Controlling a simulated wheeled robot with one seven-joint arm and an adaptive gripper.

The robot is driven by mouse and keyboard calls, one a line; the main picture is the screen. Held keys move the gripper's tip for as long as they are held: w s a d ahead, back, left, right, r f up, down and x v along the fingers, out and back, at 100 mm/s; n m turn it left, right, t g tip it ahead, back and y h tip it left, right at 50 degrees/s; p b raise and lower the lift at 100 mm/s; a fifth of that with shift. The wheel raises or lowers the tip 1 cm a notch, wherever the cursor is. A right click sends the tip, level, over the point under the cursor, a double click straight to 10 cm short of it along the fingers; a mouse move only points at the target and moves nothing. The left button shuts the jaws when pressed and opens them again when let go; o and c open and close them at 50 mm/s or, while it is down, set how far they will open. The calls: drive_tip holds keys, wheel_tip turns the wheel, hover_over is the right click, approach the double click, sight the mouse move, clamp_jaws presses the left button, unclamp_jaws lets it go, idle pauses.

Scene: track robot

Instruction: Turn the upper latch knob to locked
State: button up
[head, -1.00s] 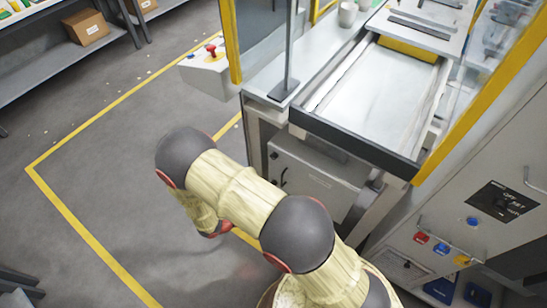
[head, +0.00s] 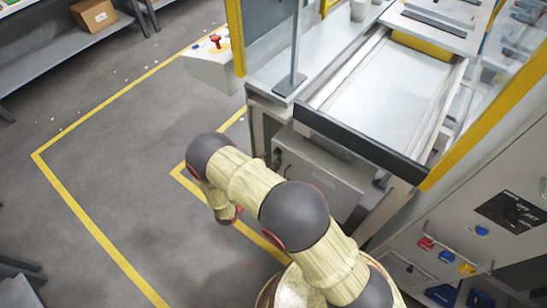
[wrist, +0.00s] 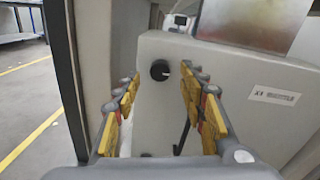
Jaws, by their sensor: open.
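The upper latch knob (wrist: 160,70) is a round black knob on the pale grey cabinet door. In the wrist view it lies ahead of and between the tips of my gripper (wrist: 159,88). My gripper is open and empty, with yellow pads on both fingers, apart from the knob. Its turned position is too small to read surely. A thin dark handle (wrist: 182,138) shows lower on the door, between the fingers. In the head view the cabinet door (head: 322,178) sits under the machine, with the knob (head: 277,154) at its left edge.
A dark post (wrist: 66,75) stands close at the left in the wrist view. A label (wrist: 273,96) is on the door's right. In the head view the machine's tray (head: 390,95) overhangs the cabinet, and floor (head: 120,190) is free at left.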

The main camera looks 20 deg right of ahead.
sight(277, 152)
drive_tip(key=shift+x, duration=1.4)
drive_tip(key=shift+c, duration=0.8)
clamp_jaws()
